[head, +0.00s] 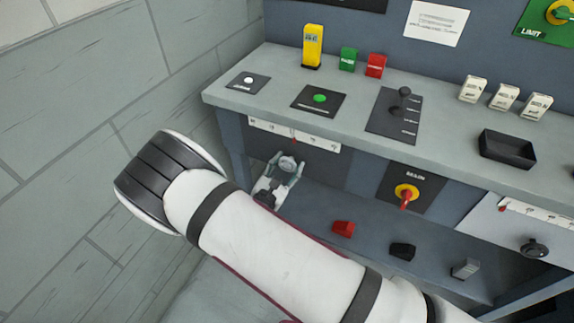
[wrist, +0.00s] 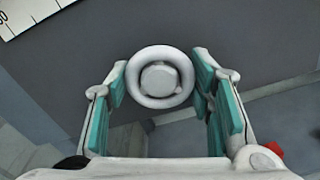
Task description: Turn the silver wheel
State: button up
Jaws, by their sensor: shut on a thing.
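The silver wheel (wrist: 160,77), a pale round ring with a hub, is mounted on the dark front panel under the counter. In the head view the wheel (head: 288,163) shows small between the fingertips of my gripper (head: 284,170), below a white scale. My white arm reaches in from the lower right and covers part of the lower shelf.
A scale with a red pointer (head: 293,137) is above the wheel. To the right are a red-and-yellow rotary switch (head: 406,194) and a black knob (head: 535,247). A red block (head: 343,228) and a black block (head: 403,251) lie on the lower shelf. A counter leg stands left of the wheel.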

jog(key=shift+m, duration=1.2)
jog(key=o, duration=1.2)
jog(key=v, duration=1.2)
